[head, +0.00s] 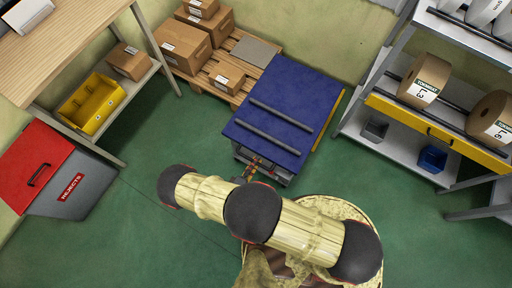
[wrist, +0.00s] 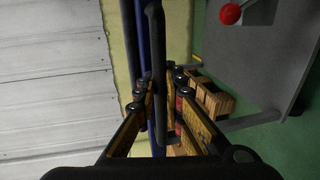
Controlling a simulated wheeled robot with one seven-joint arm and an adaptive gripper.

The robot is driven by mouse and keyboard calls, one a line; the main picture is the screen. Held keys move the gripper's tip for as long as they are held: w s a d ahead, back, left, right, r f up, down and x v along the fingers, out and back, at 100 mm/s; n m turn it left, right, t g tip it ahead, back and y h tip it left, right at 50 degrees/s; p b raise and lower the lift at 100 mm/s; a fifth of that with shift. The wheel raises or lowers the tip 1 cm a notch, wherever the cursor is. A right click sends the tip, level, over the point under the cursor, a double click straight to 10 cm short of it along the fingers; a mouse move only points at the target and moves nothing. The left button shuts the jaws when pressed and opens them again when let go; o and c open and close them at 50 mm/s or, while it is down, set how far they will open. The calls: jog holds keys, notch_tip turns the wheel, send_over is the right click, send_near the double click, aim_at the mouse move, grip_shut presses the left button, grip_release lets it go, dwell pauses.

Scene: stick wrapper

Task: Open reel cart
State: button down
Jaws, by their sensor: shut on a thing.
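The blue-topped cart (head: 300,93), which I take for the reel cart, stands on the green floor at the centre of the head view. Two dark rails lie across its top and a yellow edge shows on its right side. My gripper (head: 254,166) is at the cart's near side, below the blue top. In the wrist view my gripper (wrist: 160,90) is shut on a dark bar handle (wrist: 157,30) that runs between its fingers. A blue panel edge (wrist: 139,45) shows just beside the bar. My arm hides part of the floor in front of the cart.
A pallet (head: 242,47) with several boxes stands behind the cart. A rack (head: 400,150) with reels and a yellow drawer front (head: 440,128) is at the right. A red-lidded rejects bin (head: 35,165) and a workbench (head: 75,40) are at the left. Floor between is clear.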

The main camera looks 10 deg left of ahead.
jog(key=c, duration=1.9)
grip_release()
